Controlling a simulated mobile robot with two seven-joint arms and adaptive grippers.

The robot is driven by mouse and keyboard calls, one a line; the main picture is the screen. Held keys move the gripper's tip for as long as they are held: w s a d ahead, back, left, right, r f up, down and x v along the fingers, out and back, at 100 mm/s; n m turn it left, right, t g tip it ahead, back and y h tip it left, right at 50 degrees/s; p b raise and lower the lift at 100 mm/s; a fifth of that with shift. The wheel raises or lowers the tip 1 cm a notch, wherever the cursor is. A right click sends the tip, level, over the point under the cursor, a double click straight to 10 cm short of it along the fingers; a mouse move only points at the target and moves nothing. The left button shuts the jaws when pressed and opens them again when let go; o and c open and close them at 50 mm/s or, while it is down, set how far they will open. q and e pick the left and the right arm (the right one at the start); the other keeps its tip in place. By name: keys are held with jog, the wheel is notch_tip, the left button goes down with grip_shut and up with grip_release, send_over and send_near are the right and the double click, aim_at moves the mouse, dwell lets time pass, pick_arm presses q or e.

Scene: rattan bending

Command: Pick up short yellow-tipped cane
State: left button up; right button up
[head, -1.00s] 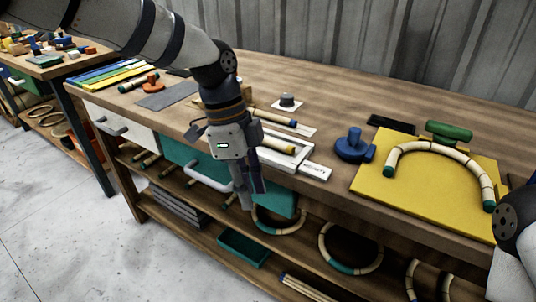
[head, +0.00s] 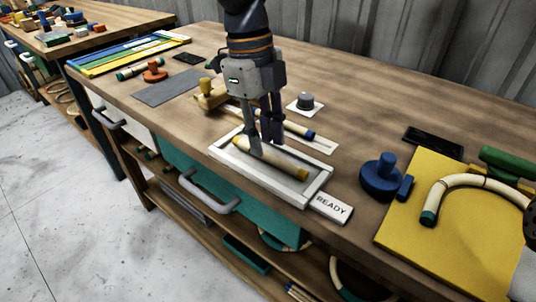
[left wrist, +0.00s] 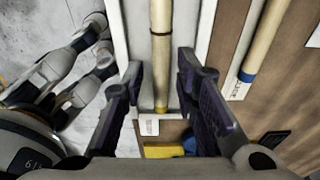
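The short yellow-tipped cane (head: 288,167) lies in a white tray (head: 322,187) near the front edge of the bench. It is pale with yellow ends. My left gripper (head: 266,146) points down over the tray, with its fingers at the cane and hiding part of it. In the left wrist view, the cane (left wrist: 161,75) runs between the two open fingers of the left gripper (left wrist: 161,63), with a gap on each side. My right gripper is not in view.
A blue-tipped cane (head: 299,131) lies behind the tray. A READY label (head: 331,207) sits at its right corner. A blue knobbed tool (head: 381,178) and a yellow board (head: 430,235) are to the right.

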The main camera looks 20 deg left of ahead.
aim_at(268, 157)
pick_arm(q)
jog(key=f, duration=0.2)
jog(key=shift+d+f, duration=0.25)
jog(key=shift+f, duration=0.05)
grip_shut()
jog(key=shift+r, duration=0.1)
